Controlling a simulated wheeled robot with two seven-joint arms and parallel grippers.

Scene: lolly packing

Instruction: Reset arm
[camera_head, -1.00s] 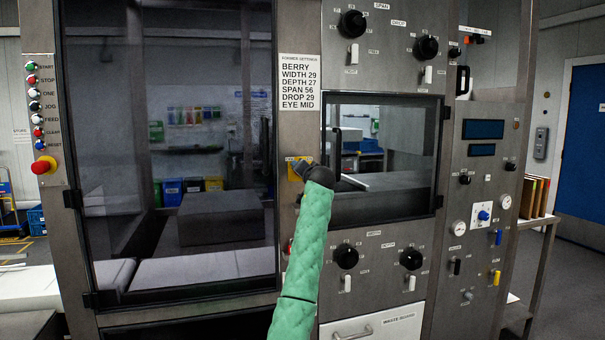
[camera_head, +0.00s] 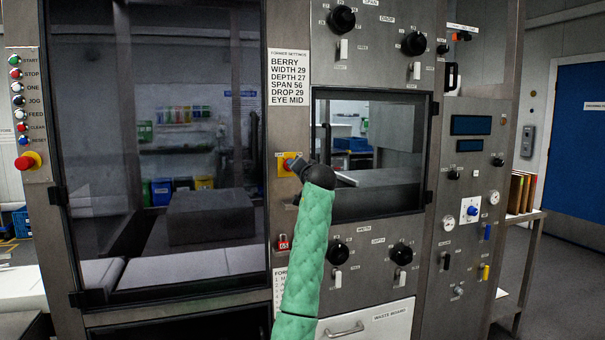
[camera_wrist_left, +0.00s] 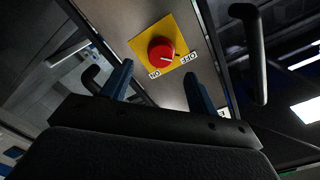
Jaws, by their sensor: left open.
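My left arm in its green sleeve rises at the bottom middle of the head view. Its dark gripper (camera_head: 295,163) is right in front of a yellow switch plate (camera_head: 281,168) on the machine front, partly covering it. In the left wrist view, the two blue fingers of my left gripper (camera_wrist_left: 160,72) are spread with nothing between them. The red rotary knob (camera_wrist_left: 160,51) on its yellow plate shows just past the fingertips, with ON and OFF labels beside it. The fingers look apart from the knob. My right gripper is not in view.
A large glazed door (camera_head: 165,150) is left of the gripper, and a smaller window (camera_head: 368,150) is right of it. Knobs and switches stick out around the window. A red emergency button (camera_head: 26,162) is at far left. A waste board drawer (camera_head: 368,326) is below.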

